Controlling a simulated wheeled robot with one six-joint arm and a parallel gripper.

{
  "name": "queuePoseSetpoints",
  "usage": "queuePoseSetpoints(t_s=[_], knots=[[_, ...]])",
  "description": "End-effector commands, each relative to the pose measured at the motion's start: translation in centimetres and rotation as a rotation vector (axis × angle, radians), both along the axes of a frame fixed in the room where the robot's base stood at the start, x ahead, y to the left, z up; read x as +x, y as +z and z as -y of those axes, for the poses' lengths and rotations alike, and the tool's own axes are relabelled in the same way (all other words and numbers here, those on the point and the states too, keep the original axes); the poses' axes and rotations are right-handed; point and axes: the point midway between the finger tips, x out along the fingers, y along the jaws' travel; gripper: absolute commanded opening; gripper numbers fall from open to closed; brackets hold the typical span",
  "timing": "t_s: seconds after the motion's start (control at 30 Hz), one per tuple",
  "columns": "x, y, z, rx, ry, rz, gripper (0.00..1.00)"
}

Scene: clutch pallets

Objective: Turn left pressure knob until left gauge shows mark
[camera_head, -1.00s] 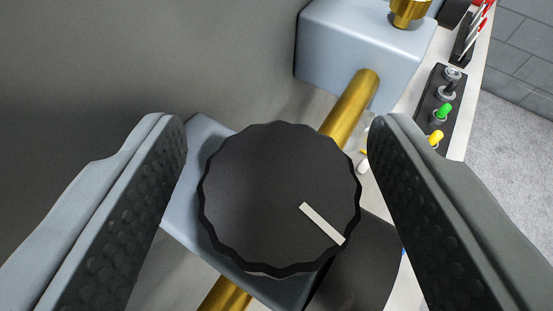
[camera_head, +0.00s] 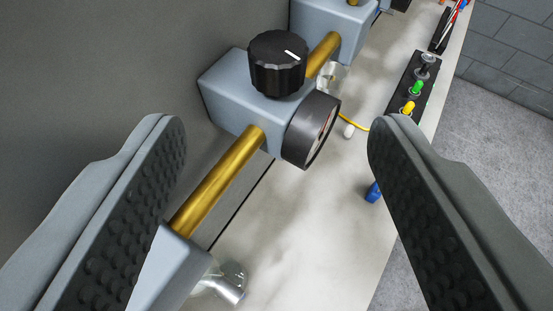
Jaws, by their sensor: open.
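A black ribbed pressure knob (camera_head: 278,65) with a white pointer line stands on top of a light blue-grey block (camera_head: 238,98). A round black gauge (camera_head: 311,130) is fixed to the block's front side. Its face is seen almost edge-on, so its needle and mark cannot be read. My gripper (camera_head: 276,135) is open and empty, with its two padded fingers at the left and right. The knob is apart from the fingers, farther off and above the fingertips in the picture. I cannot tell whether this is the left knob.
A brass pipe (camera_head: 218,180) runs from the block to another grey block at the lower left. A second block (camera_head: 330,22) stands behind. A panel with green and yellow switches (camera_head: 410,90) lies at the right. A grey wall borders the left; the pale bench (camera_head: 320,215) has free room.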

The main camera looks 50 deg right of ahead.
Motion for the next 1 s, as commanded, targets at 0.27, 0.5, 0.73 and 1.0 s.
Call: queuePoseSetpoints(t_s=[0.27,0.5,0.73,1.0], knots=[[-1.9,1.3,-2.7,0.001,0.002,-0.001,0.59],[-2.3,1.6,-3.2,0.001,0.000,-0.001,0.59],[-2.3,1.6,-3.1,0.001,0.000,-0.001,0.59],[-2.8,0.8,-2.0,0.022,0.013,-0.044,0.59]])
